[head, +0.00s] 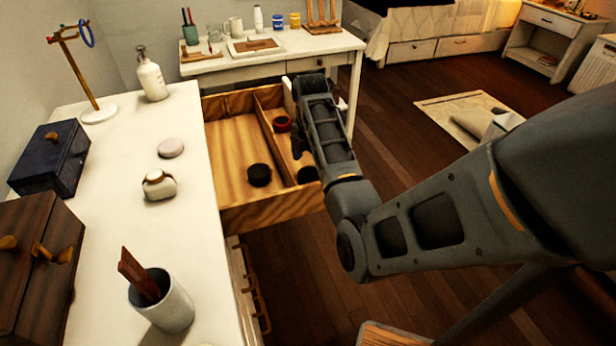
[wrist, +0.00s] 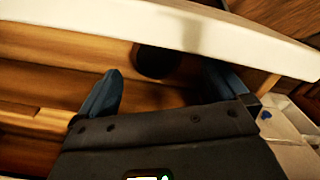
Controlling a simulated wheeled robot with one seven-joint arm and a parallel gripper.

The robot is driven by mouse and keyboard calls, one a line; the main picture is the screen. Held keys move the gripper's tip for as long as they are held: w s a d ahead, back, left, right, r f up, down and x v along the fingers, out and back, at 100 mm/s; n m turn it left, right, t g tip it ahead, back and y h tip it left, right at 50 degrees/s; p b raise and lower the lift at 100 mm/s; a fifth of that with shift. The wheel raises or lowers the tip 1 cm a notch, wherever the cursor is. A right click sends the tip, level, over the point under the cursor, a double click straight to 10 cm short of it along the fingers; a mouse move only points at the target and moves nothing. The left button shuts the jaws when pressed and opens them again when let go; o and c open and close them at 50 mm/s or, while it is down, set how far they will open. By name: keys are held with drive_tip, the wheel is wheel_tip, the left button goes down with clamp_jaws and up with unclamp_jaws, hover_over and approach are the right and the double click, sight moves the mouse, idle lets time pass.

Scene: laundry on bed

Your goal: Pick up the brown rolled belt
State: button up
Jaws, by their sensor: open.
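The open wooden drawer (head: 231,150) holds several small rolled items. A black roll (head: 259,175) lies in the wide compartment. A reddish roll (head: 281,123) and a dark brown roll (head: 306,174) lie in the narrow right compartment, the brown one partly behind my arm. I cannot tell for certain which is the brown belt. My gripper (wrist: 162,72) is open in the wrist view, its two blue-grey fingers apart. A dark roll (wrist: 155,60) shows beyond and between the fingertips, partly hidden by a pale drawer edge (wrist: 220,35) and in shadow.
The white counter (head: 115,230) left of the drawer bears a cup (head: 163,302), boxes, a pump bottle (head: 150,75) and small round items. A white desk (head: 330,45) stands behind. The drawer walls and compartment divider (head: 272,135) are close around my gripper.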

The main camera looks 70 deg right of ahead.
sight(310, 173)
wheel_tip(310, 173, down, 5)
drive_tip(key=shift+w+d+r, duration=0.1)
drive_tip(key=shift+d, duration=0.05)
drive_tip(key=shift+c, duration=0.3)
drive_tip(key=c, duration=1.1)
drive_tip(key=shift+c, duration=0.2)
